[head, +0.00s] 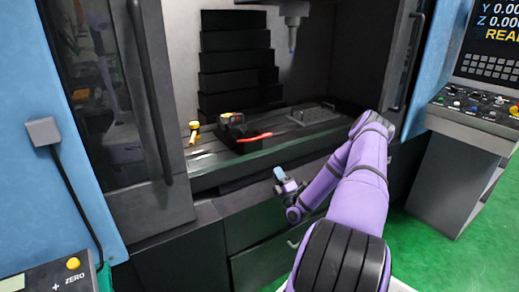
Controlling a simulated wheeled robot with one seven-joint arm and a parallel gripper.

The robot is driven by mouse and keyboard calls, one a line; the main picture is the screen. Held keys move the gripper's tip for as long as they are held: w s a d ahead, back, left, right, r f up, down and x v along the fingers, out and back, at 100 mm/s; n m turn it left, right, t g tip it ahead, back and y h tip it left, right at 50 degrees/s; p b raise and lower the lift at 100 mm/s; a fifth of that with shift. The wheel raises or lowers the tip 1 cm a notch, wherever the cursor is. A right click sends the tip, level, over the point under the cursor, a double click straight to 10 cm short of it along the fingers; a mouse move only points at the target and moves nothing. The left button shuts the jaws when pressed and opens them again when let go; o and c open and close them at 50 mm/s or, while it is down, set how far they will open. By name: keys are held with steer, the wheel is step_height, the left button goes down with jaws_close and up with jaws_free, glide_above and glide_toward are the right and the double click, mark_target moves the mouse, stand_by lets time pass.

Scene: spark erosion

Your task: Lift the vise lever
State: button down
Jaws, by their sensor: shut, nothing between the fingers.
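The vise (231,130) is a dark block with a yellowish part on top, on the machine's table. Its lever (255,138) has a red grip and sticks out to the right, lying about level, low above the table. My gripper (278,174) is at the end of my purple arm, in front of the machine and below the table edge. It is to the lower right of the lever, apart from it. It is small in the picture and its fingers are shut with nothing between them.
A yellow-handled tool (194,131) stands left of the vise. A grey plate (311,116) lies on the table at right. The machine's open doors, with a handle on the left door (150,90), flank the opening. A spindle (292,35) hangs above. The control panel (485,105) is at right.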

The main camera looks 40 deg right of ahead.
steer(key=x, duration=1.3)
steer(key=shift+w+r, duration=0.25)
steer(key=shift+w, duration=0.05)
steer(key=shift+d, duration=0.1)
steer(key=shift+w+d+r+g, duration=0.1)
steer(key=shift+w+r+g, duration=0.2)
steer(key=shift+r, duration=0.3)
steer(key=shift+w+r+g, duration=0.2)
steer(key=shift+w+r, duration=0.05)
steer(key=shift+r, duration=0.3)
steer(key=v, duration=1.2)
steer(key=shift+f, duration=0.2)
steer(key=shift+w, duration=0.1)
